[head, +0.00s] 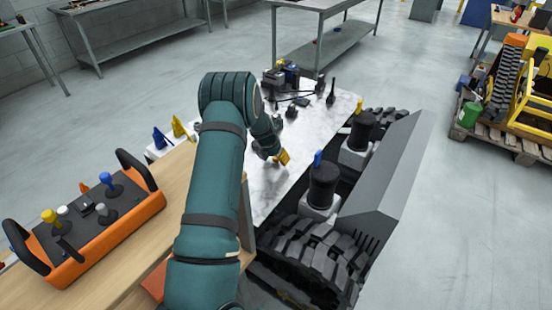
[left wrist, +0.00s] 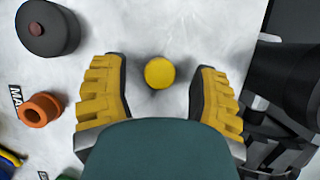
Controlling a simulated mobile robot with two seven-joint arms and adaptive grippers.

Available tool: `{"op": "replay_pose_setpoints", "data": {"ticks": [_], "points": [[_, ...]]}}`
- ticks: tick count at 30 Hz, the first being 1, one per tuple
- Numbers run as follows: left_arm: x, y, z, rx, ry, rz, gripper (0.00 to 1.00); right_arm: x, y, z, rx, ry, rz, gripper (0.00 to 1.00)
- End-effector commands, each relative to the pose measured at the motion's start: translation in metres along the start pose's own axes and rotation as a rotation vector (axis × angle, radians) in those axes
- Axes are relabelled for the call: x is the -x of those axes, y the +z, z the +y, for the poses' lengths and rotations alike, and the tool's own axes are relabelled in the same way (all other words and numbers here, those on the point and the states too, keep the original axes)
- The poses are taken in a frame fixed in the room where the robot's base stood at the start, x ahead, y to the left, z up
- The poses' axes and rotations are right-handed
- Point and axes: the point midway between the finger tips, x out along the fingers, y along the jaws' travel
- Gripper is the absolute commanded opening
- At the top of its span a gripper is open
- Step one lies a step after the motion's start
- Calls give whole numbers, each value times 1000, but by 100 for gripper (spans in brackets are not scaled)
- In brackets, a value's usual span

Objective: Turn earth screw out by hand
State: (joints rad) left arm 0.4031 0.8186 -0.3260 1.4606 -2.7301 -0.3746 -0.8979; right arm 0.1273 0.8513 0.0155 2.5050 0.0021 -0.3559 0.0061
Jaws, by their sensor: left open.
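My left gripper (left wrist: 159,95) is open over a pale marbled panel (left wrist: 190,20). A round yellow knob (left wrist: 159,73), seen from above, lies between its two yellow-padded fingers, with a visible gap on each side. It looks like the earth screw; no thread shows. In the head view my left arm reaches over the panel (head: 330,110), and the left gripper (head: 284,157) is low over its middle. The knob cannot be made out there. My right gripper is in neither view.
An orange socket (left wrist: 40,110) and a dark round cap (left wrist: 45,28) sit left of the fingers. Dark posts (head: 322,185) and tracks (head: 315,250) border the panel on the right. An orange control box (head: 120,225) stands on a wooden bench at left.

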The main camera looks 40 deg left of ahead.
Motion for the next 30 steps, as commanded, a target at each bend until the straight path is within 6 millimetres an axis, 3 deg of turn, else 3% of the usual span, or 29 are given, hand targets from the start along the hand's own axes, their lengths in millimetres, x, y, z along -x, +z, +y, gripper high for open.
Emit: {"op": "replay_pose_setpoints", "data": {"ticks": [11,16,17,30], "points": [[-5,0,0,1,0,-1,61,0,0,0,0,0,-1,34],[-5,0,0,1,0,-1,7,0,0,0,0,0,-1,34],[-5,0,0,1,0,-1,0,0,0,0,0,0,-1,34],[-4,1,0,29,13,-1,0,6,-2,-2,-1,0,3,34]]}}
